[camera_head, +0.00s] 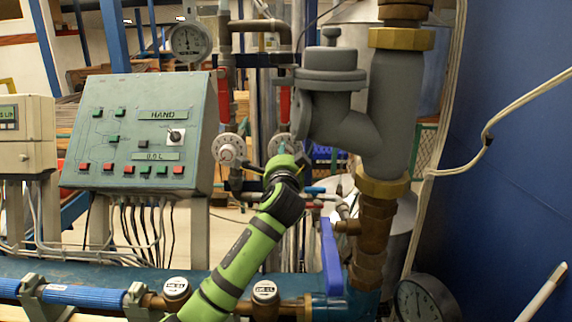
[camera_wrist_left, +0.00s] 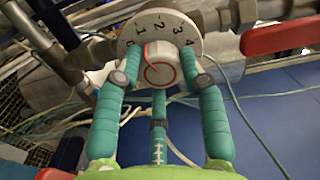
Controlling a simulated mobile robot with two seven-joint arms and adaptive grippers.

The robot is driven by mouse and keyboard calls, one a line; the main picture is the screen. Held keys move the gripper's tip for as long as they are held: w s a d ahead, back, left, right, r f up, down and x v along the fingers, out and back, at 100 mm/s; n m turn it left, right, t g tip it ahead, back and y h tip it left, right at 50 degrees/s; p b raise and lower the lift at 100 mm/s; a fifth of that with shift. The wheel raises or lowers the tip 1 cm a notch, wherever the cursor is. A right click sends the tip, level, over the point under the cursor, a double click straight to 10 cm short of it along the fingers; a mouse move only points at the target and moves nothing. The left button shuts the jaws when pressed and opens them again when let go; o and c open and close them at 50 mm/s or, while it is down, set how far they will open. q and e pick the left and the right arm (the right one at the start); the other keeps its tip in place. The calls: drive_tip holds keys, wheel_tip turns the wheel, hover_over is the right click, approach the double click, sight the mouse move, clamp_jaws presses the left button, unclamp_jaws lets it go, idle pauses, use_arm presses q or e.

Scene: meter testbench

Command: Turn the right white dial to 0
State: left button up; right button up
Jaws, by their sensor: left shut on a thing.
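The right white dial (camera_head: 281,146) sits on a pipe behind my left gripper, which partly covers it in the head view. In the left wrist view the dial (camera_wrist_left: 160,28) fills the top middle, with black numbers from 0 to 4 along its upper rim. Its white knob has a red ring and a red line on its left side, toward the low numbers; the exact reading is unclear. My left gripper (camera_head: 285,160) is shut on the knob (camera_wrist_left: 160,70), with teal fingers on both sides and a third below. My right gripper is not in view.
A similar white dial (camera_head: 229,150) is just to the left. A green control box (camera_head: 140,130) stands further left. A thick grey pipe body (camera_head: 345,115) is close on the right, with a blue lever (camera_head: 331,258) below. A red handle (camera_wrist_left: 280,37) is near the dial.

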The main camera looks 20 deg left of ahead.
use_arm(q)
drive_tip(key=shift+a+r+n+b, duration=0.15)
drive_tip(key=shift+n+b, duration=0.8)
drive_tip(key=shift+n, duration=1.35)
drive_tip(key=o, duration=1.1)
drive_tip(key=shift+c, duration=0.2)
drive_tip(key=shift+o, duration=0.4)
drive_tip(key=shift+a+f, duration=0.15)
drive_tip(key=shift+f, duration=0.05)
drive_tip(key=v, duration=1.2)
